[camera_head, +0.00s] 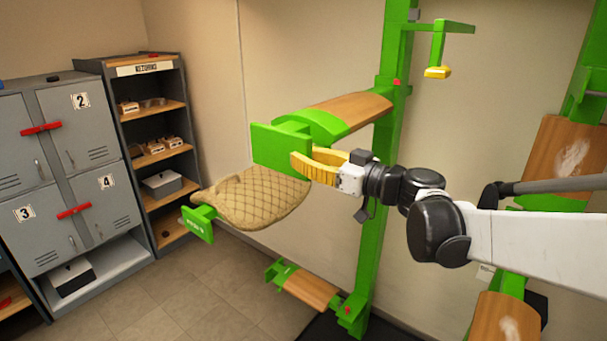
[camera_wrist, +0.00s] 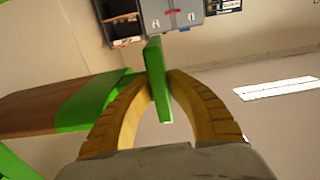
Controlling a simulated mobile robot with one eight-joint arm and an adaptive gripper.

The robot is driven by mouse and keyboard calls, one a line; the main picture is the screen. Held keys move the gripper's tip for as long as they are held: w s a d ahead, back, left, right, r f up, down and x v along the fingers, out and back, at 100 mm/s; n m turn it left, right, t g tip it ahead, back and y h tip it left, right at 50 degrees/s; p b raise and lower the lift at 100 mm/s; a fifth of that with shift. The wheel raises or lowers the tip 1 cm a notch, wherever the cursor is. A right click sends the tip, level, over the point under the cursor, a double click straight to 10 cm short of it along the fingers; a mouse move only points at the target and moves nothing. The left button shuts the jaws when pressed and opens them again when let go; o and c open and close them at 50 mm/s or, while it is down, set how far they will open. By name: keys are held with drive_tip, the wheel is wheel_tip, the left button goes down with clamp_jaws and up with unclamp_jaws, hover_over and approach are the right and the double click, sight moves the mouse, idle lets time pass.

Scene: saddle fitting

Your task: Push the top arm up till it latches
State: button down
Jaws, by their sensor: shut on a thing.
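The top arm (camera_head: 350,108) is a wood-topped beam with a green band and a green end plate (camera_head: 278,148). It juts from the green post (camera_head: 391,130) toward the left and front, roughly level. My gripper (camera_head: 298,165) has yellow fingers shut on the end plate. In the wrist view the fingers of my gripper (camera_wrist: 160,82) press the green end plate (camera_wrist: 155,65) from both sides, and the top arm (camera_wrist: 50,108) runs off to the left. I cannot tell whether the joint at the post is latched.
A tan quilted pad (camera_head: 255,197) lies over the arm below, which ends in a green plate (camera_head: 197,222). A lower wooden arm (camera_head: 310,288) is near the floor. A yellow-ended green bracket (camera_head: 437,72) hangs above. Lockers (camera_head: 75,150) and a shelf (camera_head: 148,110) stand left.

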wheel_tip(320, 180, up, 23)
drive_tip(key=p, duration=1.1)
drive_tip(key=shift+w, duration=0.1)
drive_tip(key=c, duration=1.3)
unclamp_jaws()
drive_tip(key=shift+c, duration=0.2)
drive_tip(key=v, duration=1.2)
